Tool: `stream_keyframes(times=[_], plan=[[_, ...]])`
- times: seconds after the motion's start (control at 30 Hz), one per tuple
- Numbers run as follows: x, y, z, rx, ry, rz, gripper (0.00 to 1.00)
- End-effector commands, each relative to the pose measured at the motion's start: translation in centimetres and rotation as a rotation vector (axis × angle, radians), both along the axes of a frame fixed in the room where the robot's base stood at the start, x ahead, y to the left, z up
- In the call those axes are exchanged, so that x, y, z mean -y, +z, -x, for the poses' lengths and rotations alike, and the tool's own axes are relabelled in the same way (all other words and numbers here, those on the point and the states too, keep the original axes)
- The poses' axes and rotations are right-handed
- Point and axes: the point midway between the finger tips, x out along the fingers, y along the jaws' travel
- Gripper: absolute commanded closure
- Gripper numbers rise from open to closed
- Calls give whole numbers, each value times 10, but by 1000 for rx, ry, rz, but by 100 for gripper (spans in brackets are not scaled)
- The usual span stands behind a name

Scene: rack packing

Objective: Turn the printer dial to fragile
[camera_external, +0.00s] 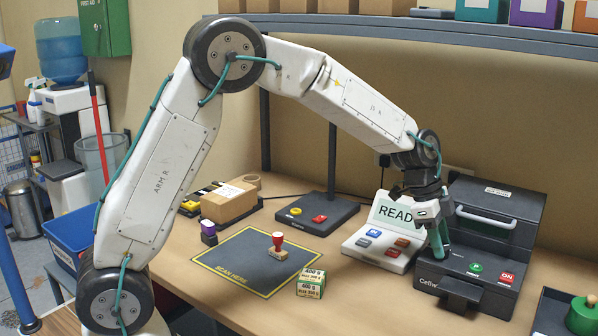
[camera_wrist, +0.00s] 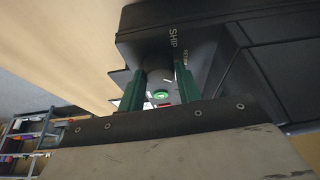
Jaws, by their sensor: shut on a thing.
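The black printer (camera_external: 515,236) stands at the right of the bench, with a green button (camera_external: 475,268) and a red ON button (camera_external: 506,277) on its front. My gripper (camera_external: 438,250) reaches down over the printer's left front part. In the wrist view my two green fingers (camera_wrist: 160,92) are shut on the dark dial (camera_wrist: 157,77), one on each side. The word SHIP and part of another label show beside the dial. Its pointer and the fragile mark cannot be made out. In the external view my gripper hides the dial.
A white device with a READ screen (camera_external: 397,215) and coloured buttons stands just left of the printer. A green weight (camera_external: 582,315) stands at the lower right.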

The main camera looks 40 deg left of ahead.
Motion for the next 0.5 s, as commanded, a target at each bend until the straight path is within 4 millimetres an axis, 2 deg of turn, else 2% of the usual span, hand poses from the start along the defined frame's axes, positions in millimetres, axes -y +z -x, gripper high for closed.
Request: stream_keyframes(times=[0.5], plan=[[-1,0,-1,0,-66,-1,89]])
